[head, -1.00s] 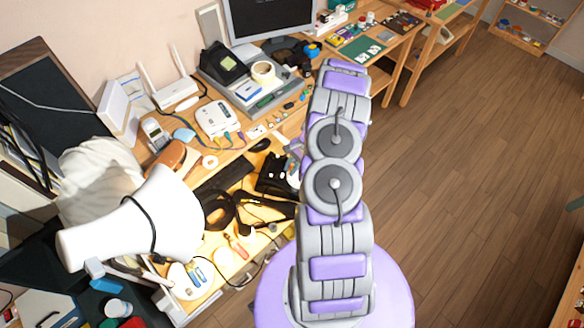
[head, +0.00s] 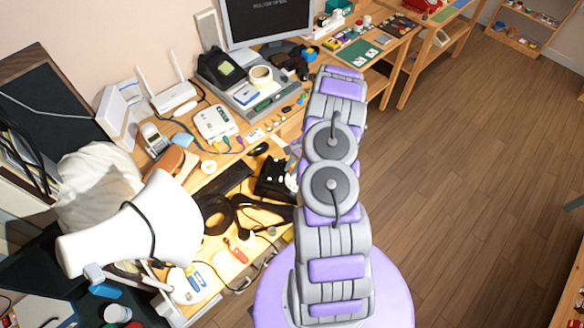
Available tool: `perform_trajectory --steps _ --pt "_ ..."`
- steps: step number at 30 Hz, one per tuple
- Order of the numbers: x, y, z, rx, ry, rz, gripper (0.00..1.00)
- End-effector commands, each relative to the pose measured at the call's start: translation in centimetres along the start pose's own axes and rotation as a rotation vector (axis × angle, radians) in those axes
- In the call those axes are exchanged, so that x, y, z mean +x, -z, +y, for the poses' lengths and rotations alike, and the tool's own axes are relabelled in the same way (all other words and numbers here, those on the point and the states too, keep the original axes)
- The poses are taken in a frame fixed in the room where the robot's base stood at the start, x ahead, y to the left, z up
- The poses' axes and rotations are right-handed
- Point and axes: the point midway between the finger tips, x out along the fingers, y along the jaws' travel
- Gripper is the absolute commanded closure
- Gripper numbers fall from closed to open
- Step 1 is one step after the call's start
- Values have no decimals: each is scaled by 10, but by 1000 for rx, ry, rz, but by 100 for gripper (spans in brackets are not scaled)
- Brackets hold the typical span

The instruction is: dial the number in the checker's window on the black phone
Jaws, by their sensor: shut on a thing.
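A black phone (head: 271,177) sits on the desk just left of my arm. A pale round part at its right edge is partly covered by the arm, and I cannot read any digits on it. A black device with a small yellow-green window (head: 226,69) stands on a grey unit at the back; I cannot tell whether it is the checker, and no number is legible.
A black keyboard (head: 226,179), dark headphones (head: 214,214) and cables crowd the desk left of the phone. A large white lamp shade (head: 165,225) looms at front left. A monitor (head: 268,20) stands at the back with small unreadable text. The wooden floor (head: 460,170) at right is clear.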

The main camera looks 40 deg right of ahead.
Motion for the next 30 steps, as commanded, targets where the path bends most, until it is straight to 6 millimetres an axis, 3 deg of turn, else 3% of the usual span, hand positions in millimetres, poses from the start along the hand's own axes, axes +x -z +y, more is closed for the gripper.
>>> perform_trajectory --steps 30 --pt "-6 23 3 0 1 1 100"
